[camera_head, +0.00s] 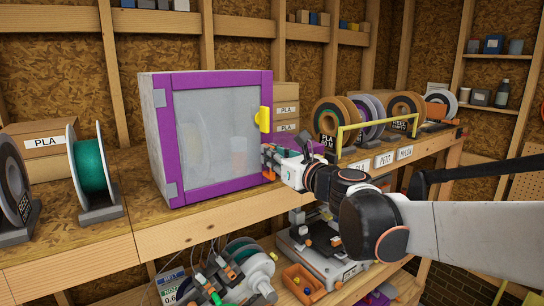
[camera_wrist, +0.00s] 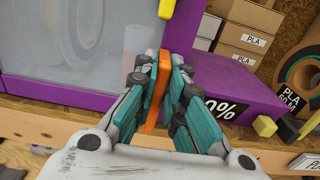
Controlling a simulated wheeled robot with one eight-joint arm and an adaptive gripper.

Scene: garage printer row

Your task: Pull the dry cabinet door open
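The dry cabinet (camera_head: 222,192) stands on the wooden bench, with a purple-framed, cloudy clear door (camera_head: 210,130) that looks shut. Its yellow handle (camera_head: 265,119) is on the door's right edge; its lower end also shows at the top of the wrist view (camera_wrist: 167,8). My gripper (camera_head: 272,158) is at the cabinet's lower right corner, below the handle and apart from it. In the wrist view, its teal-padded fingers (camera_wrist: 163,75) are close on both sides of an upright orange strip (camera_wrist: 158,90) and appear to grip it. Their exact contact is partly hidden.
A purple block marked "0%" (camera_wrist: 235,85) is just right of my fingers. Filament spools (camera_head: 372,115) and PLA boxes (camera_head: 286,100) stand to the right on the bench. A teal spool (camera_head: 90,165) stands left. The bench front before the door (camera_head: 185,230) is clear.

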